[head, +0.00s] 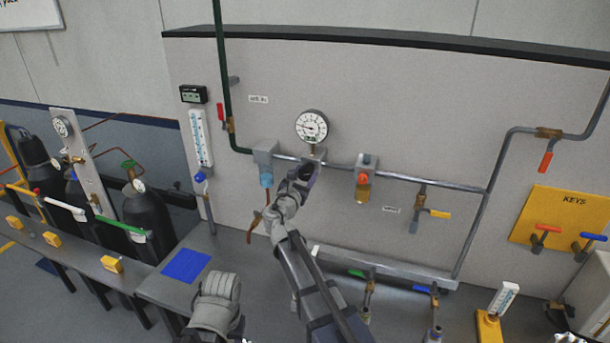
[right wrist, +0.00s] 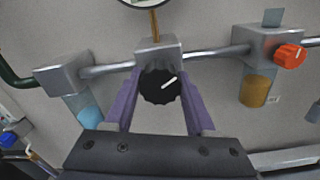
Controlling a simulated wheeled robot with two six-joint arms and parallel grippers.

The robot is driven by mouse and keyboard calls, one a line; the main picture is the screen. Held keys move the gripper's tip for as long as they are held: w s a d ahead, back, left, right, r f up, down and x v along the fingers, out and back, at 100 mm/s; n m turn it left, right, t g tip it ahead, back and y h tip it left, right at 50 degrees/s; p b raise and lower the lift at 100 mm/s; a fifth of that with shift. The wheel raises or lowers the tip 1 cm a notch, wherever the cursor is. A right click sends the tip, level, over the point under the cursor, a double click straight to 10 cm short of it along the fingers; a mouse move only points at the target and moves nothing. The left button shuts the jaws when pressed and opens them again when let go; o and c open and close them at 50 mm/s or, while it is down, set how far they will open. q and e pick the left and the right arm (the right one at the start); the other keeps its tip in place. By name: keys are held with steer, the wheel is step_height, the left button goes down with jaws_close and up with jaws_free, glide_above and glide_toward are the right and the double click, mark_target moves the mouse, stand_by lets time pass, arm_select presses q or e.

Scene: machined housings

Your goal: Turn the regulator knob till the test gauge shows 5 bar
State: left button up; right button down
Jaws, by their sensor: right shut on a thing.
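The regulator knob (right wrist: 155,92) is black and ribbed, with a white mark that points to the upper right in the right wrist view. It sits on the front of a grey regulator block (right wrist: 158,52) on a horizontal pipe. My right gripper (right wrist: 161,88) has its two purple fingers on either side of the knob and is shut on it. In the head view the right gripper (head: 305,172) covers most of the knob. The round white test gauge (head: 311,126) stands above the block; its figures are too small to read surely.
A grey filter block with a blue bowl (head: 266,178) is left of the regulator. A unit with an orange knob (head: 362,179) and amber bowl is on its right. A yellow-handled valve (head: 440,214) hangs further right.

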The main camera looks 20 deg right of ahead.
steer(key=shift+m, duration=0.3)
steer(key=m, duration=0.3)
steer(key=shift+m, duration=0.3)
steer(key=m, duration=0.4)
steer(key=shift+m, duration=0.3)
steer(key=m, duration=0.4)
steer(key=shift+m, duration=2.5)
steer(key=shift+c, duration=1.1)
jaws_free()
